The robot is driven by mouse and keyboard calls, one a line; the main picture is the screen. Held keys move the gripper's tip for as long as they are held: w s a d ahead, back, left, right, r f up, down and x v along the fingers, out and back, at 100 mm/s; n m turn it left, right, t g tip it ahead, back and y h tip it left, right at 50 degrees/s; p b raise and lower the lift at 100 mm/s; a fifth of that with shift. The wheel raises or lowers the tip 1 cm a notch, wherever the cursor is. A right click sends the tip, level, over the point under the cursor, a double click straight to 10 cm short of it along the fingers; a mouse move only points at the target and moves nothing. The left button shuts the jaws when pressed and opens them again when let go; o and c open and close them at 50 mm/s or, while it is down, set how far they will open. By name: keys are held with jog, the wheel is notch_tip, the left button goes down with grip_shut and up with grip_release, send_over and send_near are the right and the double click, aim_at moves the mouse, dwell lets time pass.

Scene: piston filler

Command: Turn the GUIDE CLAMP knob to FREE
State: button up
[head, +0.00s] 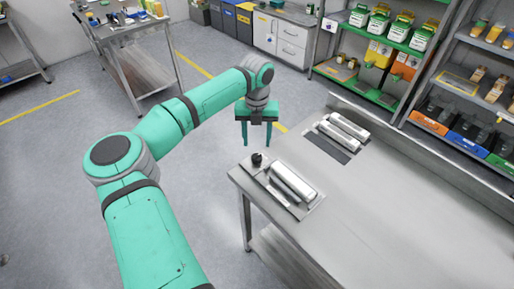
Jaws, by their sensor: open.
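A small black knob (257,158) stands on the corner of a metal plate (311,203) at the near left end of the steel bench. It is the only knob I can make out, but its label and pointer are too small to read, so I cannot tell its setting. A silver cylinder (293,182) lies on the same plate, with a thin rod beside it. My gripper (257,145) points down with its two green fingers apart and nothing between them. In the head view it appears just above the knob; I cannot tell the exact gap.
More silver cylinders (345,131) lie farther along the steel bench (390,205), beside a dark flat strip (327,147). The bench's right part is clear. Shelves with bins (430,124) stand behind it. Open floor (60,180) lies to the left.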

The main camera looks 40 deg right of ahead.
jog(key=shift+r, duration=1.5)
